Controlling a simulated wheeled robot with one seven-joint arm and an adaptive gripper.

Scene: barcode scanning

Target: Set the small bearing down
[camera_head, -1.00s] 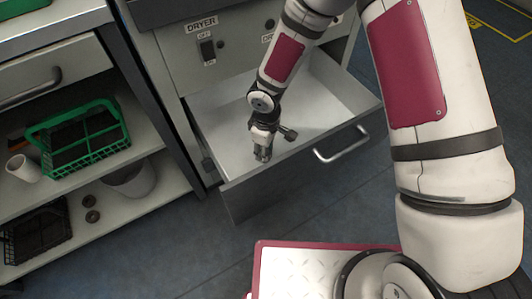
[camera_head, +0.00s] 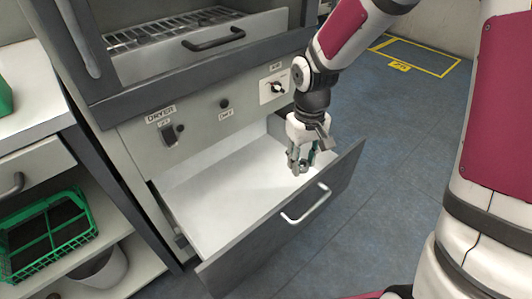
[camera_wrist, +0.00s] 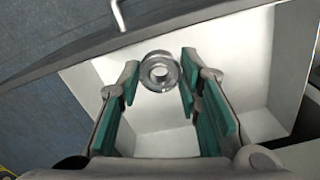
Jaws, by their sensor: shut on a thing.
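A small metal ring-shaped bearing (camera_wrist: 147,74) is between the green-padded fingertips of my gripper (camera_wrist: 159,84) in the wrist view. The gripper is shut on it. In the head view my gripper (camera_head: 298,168) points down over the right part of an open drawer (camera_head: 225,200) of the dryer. The bearing is not clearly seen there. The white drawer floor (camera_wrist: 165,147) shows behind the bearing in the wrist view. I cannot tell how high the bearing is above the floor.
The drawer's front panel with its handle (camera_head: 305,204) is close to the gripper. The dryer face (camera_head: 205,120) with its knobs stands behind. A shelf at left holds a green basket (camera_head: 48,238) and a white bin (camera_head: 103,280). The drawer's left part is empty.

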